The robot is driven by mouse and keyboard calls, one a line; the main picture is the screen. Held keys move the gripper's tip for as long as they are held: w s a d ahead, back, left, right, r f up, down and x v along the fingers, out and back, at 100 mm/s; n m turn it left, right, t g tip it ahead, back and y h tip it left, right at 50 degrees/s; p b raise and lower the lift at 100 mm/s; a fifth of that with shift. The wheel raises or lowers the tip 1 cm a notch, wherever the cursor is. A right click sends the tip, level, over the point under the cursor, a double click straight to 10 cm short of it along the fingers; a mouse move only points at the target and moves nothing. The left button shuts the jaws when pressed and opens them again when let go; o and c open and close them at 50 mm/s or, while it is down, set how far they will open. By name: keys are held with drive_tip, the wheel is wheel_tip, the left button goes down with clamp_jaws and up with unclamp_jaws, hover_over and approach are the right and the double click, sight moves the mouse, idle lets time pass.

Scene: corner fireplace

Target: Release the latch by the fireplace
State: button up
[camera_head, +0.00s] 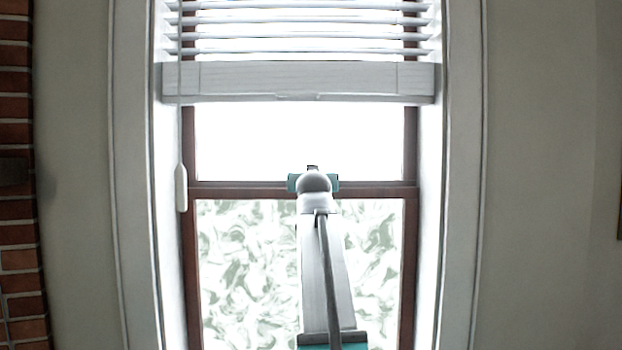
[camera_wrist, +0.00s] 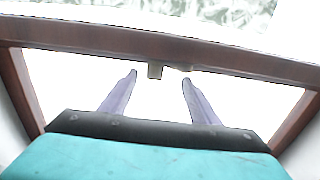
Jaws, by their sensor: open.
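The latch (camera_wrist: 155,71) is a small dull-brass piece on the brown middle rail (camera_wrist: 100,39) of the window, seen in the wrist view. My gripper (camera_wrist: 159,80) is open, with its two purple-grey fingers pointing at the rail. The latch shows between the fingertips, nearer the left one. No contact with it is visible, and the exact gap is hard to judge. In the head view my arm reaches up to the middle rail (camera_head: 240,190) and hides the fingers. The latch cannot be made out surely there.
White trim (camera_head: 130,200) frames the opening, and a brick fireplace edge (camera_head: 18,200) stands at the far left.

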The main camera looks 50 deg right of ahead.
drive_tip(key=shift+w+d, duration=0.1)
drive_tip(key=c, duration=1.1)
drive_tip(key=shift+o, duration=0.2)
